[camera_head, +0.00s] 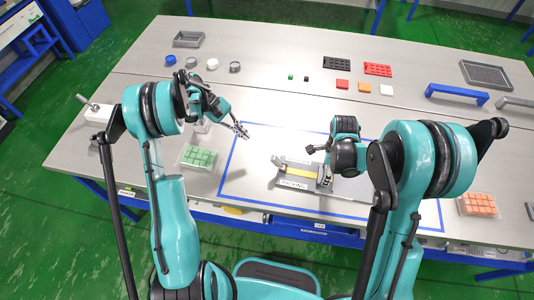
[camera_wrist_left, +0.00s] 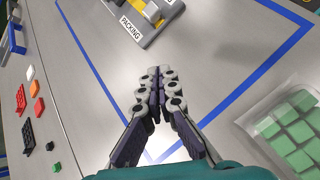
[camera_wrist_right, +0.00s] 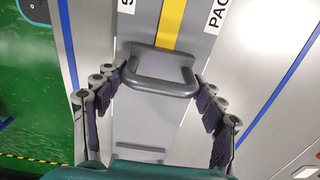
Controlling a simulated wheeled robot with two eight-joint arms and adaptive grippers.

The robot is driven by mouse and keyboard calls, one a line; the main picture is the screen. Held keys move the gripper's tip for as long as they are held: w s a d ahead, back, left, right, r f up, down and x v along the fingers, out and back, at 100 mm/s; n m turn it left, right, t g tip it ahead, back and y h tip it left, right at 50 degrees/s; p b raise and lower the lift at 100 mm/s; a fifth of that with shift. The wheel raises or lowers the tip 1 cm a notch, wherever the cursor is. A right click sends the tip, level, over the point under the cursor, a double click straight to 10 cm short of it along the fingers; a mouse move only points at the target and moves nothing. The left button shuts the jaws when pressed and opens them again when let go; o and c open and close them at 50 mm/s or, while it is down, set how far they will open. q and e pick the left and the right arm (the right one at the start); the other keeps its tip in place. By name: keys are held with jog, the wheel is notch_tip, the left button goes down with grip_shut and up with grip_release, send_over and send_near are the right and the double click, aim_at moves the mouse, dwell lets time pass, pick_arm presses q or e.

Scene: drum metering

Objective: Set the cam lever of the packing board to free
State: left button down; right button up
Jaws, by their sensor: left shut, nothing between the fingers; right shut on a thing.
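The packing board (camera_head: 297,171), grey with a yellow strip and a PACKING label, lies inside the blue outline on the table. Part of it also shows at the top of the left wrist view (camera_wrist_left: 165,36). My right gripper (camera_wrist_right: 157,78) is over the board's right end. Its fingers are shut on the two ends of a grey bar-like handle (camera_wrist_right: 160,86) beside the yellow strip. I cannot tell whether this handle is the cam lever. In the head view my right arm partly hides it. My left gripper (camera_head: 242,130) is shut and empty, left of the board and above the table.
A clear tray of green cubes (camera_head: 198,158) stands left of the outline, and one of orange cubes (camera_head: 478,204) at the right. Black and red racks (camera_head: 336,63), loose blocks, round caps and a blue bridge (camera_head: 457,94) lie at the back. The table between is clear.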

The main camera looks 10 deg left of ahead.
aim_at(278, 163)
dwell(0.4)
pick_arm(q)
jog(key=x, duration=0.9)
jog(key=s+d, duration=0.1)
jog(key=d, duration=0.1)
jog(key=shift+s+d+r, duration=0.3)
jog(key=shift+s+r, duration=0.05)
jog(key=shift+r, duration=0.05)
jog(key=shift+s+d+r, duration=0.25)
jog(key=shift+s+d, duration=0.05)
jog(key=shift+d, duration=0.05)
jog(key=shift+d, duration=0.1)
jog(key=shift+d+r+y, duration=0.2)
jog(key=shift+y, duration=0.6)
